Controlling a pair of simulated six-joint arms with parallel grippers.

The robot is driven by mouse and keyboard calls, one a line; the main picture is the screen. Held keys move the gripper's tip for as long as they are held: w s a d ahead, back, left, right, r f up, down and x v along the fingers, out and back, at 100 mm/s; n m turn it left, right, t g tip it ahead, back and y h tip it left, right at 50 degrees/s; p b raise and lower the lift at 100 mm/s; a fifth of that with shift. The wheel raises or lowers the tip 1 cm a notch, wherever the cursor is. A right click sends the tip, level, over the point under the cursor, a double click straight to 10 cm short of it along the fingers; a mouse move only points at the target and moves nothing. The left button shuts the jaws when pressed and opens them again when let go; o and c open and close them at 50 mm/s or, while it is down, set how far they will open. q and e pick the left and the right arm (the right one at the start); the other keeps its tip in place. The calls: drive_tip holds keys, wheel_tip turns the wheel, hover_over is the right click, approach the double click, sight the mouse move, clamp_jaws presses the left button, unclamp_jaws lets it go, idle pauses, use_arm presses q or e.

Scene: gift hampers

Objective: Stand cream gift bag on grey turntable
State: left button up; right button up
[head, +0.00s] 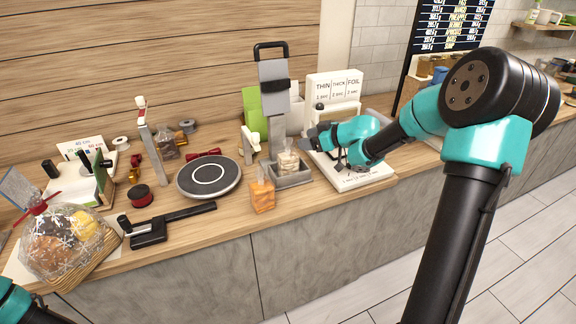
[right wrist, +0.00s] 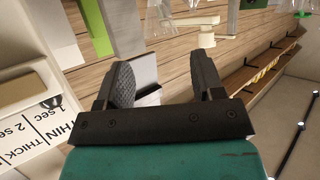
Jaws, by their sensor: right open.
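The cream gift bag (head: 288,163), a small clear bag with pale contents, appears to stand in a grey open tray (head: 293,179) at the middle of the counter. The grey turntable (head: 209,175), a round dark disc with a light ring, lies to its left with nothing on it. My right gripper (head: 308,138) is open above and just right of the bag, pointing left. In the right wrist view its two fingers (right wrist: 165,82) are spread with nothing held between them; I cannot make out the cream bag there. Of my left arm only a part shows at the lower left corner.
An orange bag (head: 262,196) stands in front of the tray. A black lever tool (head: 165,223) lies before the turntable. A white sealer (head: 352,176) stands to the right. A wrapped basket (head: 95,262) is at far left, and a tall grey stand (head: 275,95) is behind.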

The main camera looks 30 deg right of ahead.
sight(291, 142)
drive_tip(key=shift+x, duration=2.35)
drive_tip(key=shift+x, duration=2.55)
drive_tip(key=shift+f, duration=0.15)
clamp_jaws()
